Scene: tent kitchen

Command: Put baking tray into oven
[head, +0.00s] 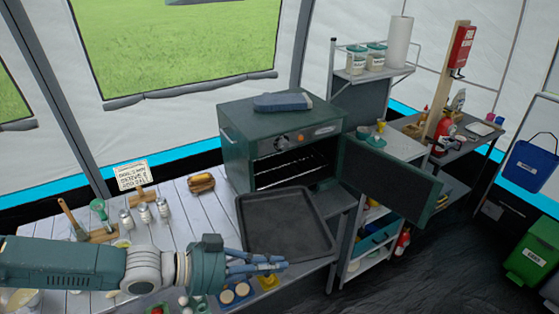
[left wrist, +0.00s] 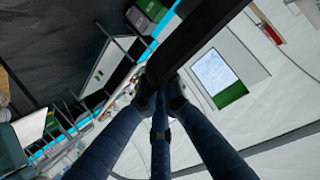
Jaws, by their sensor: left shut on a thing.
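The dark baking tray (head: 284,225) is held tilted in front of the oven, at the table's right end. My left gripper (head: 282,262) is at the tray's near edge and shut on it. In the left wrist view the fingers (left wrist: 165,95) meet at the dark tray edge (left wrist: 195,38). The green oven (head: 240,152) stands behind the tray with its door (head: 388,180) swung open to the right. A wire rack (head: 290,165) shows inside the dark cavity. The tray hides the oven's lower front. My right gripper is not in view.
A folded blue cloth (head: 283,101) lies on the oven. A shelf unit (head: 375,235) stands behind the open door.

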